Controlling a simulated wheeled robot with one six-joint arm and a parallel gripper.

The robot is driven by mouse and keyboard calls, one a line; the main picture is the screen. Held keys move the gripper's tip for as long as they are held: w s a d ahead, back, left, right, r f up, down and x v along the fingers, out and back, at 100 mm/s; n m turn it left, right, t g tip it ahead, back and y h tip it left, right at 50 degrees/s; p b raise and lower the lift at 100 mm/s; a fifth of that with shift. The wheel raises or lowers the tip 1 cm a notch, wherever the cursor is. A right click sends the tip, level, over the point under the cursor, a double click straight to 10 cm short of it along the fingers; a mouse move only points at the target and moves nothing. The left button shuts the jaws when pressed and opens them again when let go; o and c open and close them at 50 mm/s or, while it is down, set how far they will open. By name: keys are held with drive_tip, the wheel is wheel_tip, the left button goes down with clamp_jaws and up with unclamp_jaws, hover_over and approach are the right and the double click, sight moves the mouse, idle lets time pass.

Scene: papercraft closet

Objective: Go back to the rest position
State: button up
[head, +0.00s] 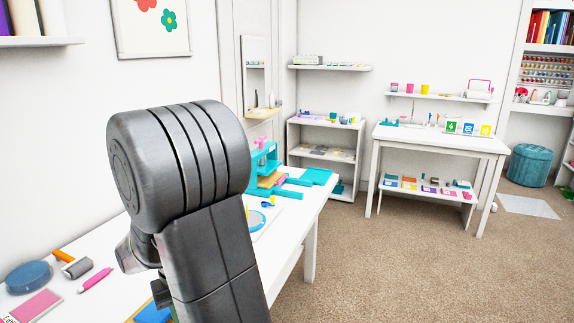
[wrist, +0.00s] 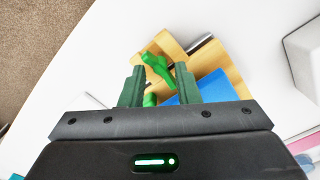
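In the wrist view my gripper (wrist: 159,68) has its two dark green fingers apart, with clear space between them. A bright green piece (wrist: 158,66) shows beyond and between the fingertips, over a wooden holder (wrist: 229,62). The fingers do not appear closed on it. A blue flat thing (wrist: 205,88) lies beside the right finger. In the head view my arm covers the middle left, and the fingers are hidden behind it.
The white worktable (head: 290,215) holds a teal press (head: 264,165), a pink pen (head: 95,280), a grey roller (head: 77,268) and a blue round pad (head: 29,277). A white side table (head: 440,140) stands at the back. Carpet (head: 400,270) is clear to the right.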

drive_tip(key=shift+m, duration=1.6)
